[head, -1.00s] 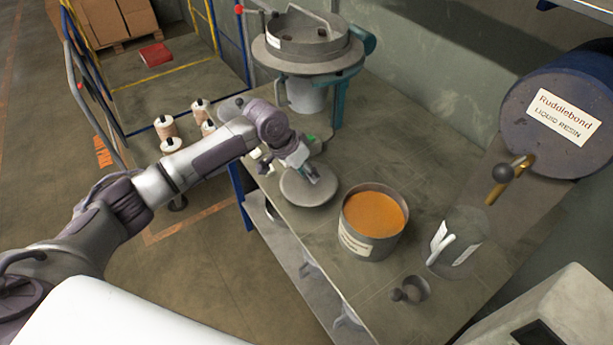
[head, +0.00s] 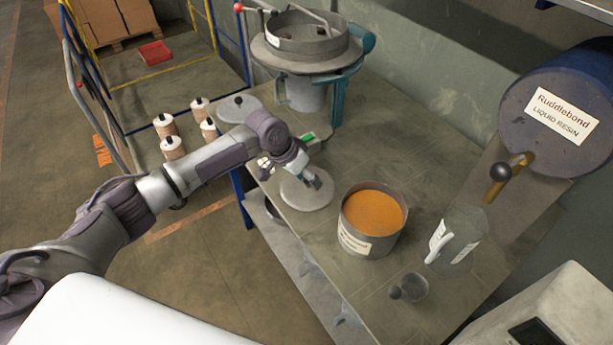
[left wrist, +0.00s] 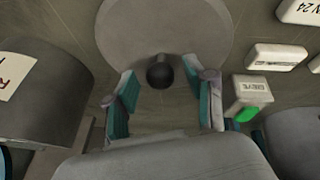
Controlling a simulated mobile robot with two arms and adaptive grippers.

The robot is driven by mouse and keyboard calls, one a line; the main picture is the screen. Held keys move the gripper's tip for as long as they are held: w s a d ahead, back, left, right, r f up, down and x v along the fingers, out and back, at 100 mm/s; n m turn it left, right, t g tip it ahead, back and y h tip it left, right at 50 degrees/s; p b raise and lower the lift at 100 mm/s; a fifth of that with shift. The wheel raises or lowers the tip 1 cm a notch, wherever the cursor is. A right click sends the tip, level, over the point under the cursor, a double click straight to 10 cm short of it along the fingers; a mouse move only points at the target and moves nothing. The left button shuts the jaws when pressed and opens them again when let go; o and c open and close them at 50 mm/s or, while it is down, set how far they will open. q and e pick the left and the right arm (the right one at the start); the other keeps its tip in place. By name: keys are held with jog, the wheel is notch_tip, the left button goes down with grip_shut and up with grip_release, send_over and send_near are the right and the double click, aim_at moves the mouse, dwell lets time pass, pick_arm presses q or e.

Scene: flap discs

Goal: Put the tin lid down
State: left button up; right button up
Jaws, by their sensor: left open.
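The tin lid (head: 301,198) is a flat grey disc with a dark knob. It appears to lie flat on the bench, left of the open tin (head: 347,240) of orange powder. My left gripper (head: 315,184) is directly over the lid, low and open. In the left wrist view the lid (left wrist: 165,28) lies just beyond the fingers, and its black knob (left wrist: 160,73) shows between the two open fingers of the left gripper (left wrist: 164,98), with gaps on both sides. My right gripper is not in view.
A sieve machine (head: 305,45) stands behind the lid. Small white labelled blocks (left wrist: 275,57) lie close by. The resin drum (head: 560,115) is at the right.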

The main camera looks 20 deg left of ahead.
pick_arm(q)
jog(key=b+v, duration=0.1)
jog(key=v, duration=1.1)
jog(key=shift+s+r, duration=0.1)
